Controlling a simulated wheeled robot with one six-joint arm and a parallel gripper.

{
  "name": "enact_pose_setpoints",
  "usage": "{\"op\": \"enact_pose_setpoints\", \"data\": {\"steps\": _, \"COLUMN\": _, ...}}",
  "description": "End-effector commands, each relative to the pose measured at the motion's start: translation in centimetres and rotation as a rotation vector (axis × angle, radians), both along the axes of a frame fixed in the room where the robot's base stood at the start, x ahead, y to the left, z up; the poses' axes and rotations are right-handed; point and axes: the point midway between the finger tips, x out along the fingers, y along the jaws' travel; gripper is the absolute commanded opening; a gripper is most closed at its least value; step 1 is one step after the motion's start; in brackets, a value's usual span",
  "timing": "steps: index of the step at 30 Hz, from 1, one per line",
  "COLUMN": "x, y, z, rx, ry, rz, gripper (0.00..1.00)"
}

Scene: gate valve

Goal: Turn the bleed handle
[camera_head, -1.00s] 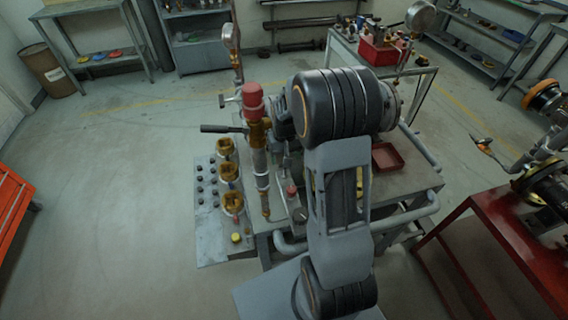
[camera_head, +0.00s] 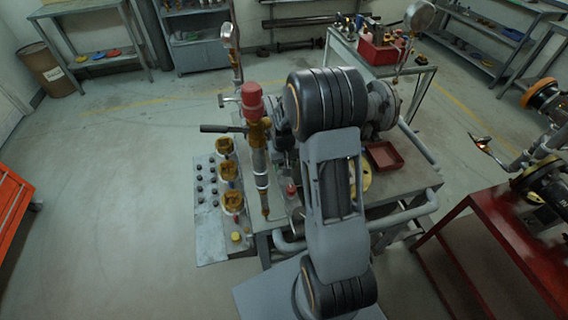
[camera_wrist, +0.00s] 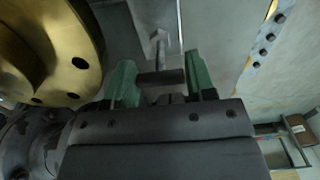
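In the wrist view the two green fingers of my gripper (camera_wrist: 162,84) stand apart. A short dark crossbar (camera_wrist: 161,77), seemingly the bleed handle, lies across the gap between them, its ends close to both fingers. A grey stem with a nut (camera_wrist: 158,38) shows just beyond it. I cannot tell whether either finger touches the bar. In the head view my arm hides the gripper and this handle.
A large brass flange (camera_wrist: 50,50) is close on the left of the fingers in the wrist view. In the head view, a red-capped brass fitting (camera_head: 254,115) with a black lever (camera_head: 222,128), a knob panel (camera_head: 208,220) and a red tray (camera_head: 384,156) surround my arm.

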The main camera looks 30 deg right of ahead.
Motion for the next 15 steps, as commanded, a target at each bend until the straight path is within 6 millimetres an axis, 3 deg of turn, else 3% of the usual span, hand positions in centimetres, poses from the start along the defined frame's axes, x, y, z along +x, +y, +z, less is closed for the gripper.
{"op": "enact_pose_setpoints", "data": {"steps": 8, "x": 0.01, "y": 0.0, "z": 0.02, "rx": 0.0, "ry": 0.0, "rz": 0.0, "gripper": 0.23}}
{"op": "enact_pose_setpoints", "data": {"steps": 15, "x": 0.01, "y": 0.0, "z": 0.0, "rx": 0.0, "ry": -0.001, "rz": 0.025, "gripper": 0.23}}
